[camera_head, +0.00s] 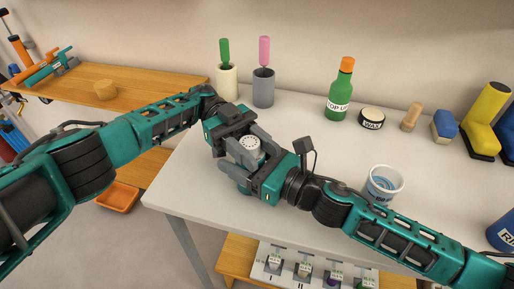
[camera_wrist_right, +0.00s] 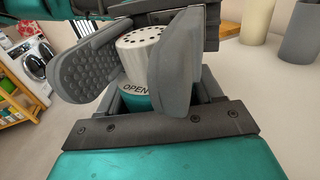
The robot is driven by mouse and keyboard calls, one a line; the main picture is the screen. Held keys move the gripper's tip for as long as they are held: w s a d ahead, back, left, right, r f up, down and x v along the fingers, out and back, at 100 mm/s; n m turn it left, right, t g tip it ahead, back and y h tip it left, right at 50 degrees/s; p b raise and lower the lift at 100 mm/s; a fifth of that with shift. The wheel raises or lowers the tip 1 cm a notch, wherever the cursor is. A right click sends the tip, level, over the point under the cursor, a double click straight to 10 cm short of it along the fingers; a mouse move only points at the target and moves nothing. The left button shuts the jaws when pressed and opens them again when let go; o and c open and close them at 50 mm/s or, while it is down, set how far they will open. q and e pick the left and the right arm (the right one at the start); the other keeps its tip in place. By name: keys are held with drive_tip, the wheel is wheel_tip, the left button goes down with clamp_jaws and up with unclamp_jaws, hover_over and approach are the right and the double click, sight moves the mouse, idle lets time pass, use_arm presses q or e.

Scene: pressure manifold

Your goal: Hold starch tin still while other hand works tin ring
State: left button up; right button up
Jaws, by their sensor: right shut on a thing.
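The starch tin stands upright on the white table, with a white perforated top (camera_head: 250,143) and a teal body (camera_wrist_right: 135,101). One textured pad shows in the right wrist view. I cannot tell whether those fingers touch the ring.
Two brush holders (camera_head: 263,90) stand behind the grippers. A green bottle (camera_head: 340,92), a wax tin (camera_head: 371,118) and a brush (camera_head: 411,117) stand at the back right. A white cup (camera_head: 383,184) is close beside my right forearm. The table's front left is clear.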

use_arm(q)
drive_tip(key=o, duration=0.4)
wheel_tip(320, 180, up, 10)
idle(0.6)
use_arm(e)
drive_tip(key=o, duration=1.2)
